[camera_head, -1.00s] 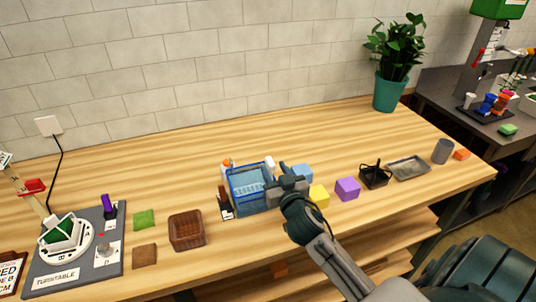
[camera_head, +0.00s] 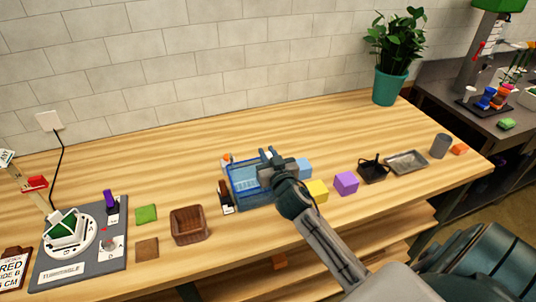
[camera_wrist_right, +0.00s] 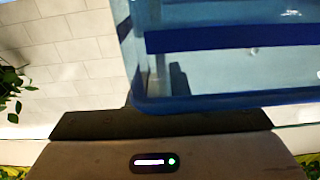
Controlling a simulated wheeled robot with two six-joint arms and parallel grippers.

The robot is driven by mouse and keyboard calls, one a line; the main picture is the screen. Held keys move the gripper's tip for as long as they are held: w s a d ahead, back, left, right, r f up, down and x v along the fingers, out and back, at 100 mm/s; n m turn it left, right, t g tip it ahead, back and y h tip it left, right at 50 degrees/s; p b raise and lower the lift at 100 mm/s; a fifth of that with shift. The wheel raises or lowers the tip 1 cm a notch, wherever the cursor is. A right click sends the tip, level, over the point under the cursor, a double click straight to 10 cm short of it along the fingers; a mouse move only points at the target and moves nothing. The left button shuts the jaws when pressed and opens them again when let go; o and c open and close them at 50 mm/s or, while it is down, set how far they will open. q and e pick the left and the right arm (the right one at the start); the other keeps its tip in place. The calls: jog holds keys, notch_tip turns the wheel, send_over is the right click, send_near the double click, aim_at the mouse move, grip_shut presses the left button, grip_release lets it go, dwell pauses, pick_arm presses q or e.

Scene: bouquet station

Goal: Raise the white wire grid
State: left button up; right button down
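A blue see-through bin (camera_head: 240,196) stands near the front middle of the table. A pale patch shows inside it (camera_head: 246,184), but I cannot tell whether this is the white wire grid. My right gripper (camera_head: 267,153) is over the bin's right back part and hides some of it. In the right wrist view, the blue bin wall (camera_wrist_right: 220,101) is close in front of the gripper. The fingertips are too small and partly hidden, so I cannot tell their opening or whether they touch the bin. My left gripper is not in view.
Blue, yellow (camera_head: 317,191) and purple (camera_head: 346,183) blocks stand right of the bin, near a black basket (camera_head: 374,171) and a grey tray (camera_head: 406,161). A brown basket (camera_head: 189,226) and the turntable board (camera_head: 112,262) are left.

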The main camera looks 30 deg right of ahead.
notch_tip(320, 180, up, 8)
jog(key=p, duration=0.5)
jog(key=shift+r, duration=0.1)
jog(key=c, duration=1.3)
grip_release()
jog(key=shift+s+f, duration=0.25)
jog(key=b+v, duration=0.2)
jog(key=v, duration=0.3)
jog(key=b+v, duration=0.2)
jog(key=v, duration=0.3)
jog(key=shift+s+a+r+b, duration=0.15)
jog(key=shift+r+b, duration=0.05)
jog(key=shift+b, duration=0.15)
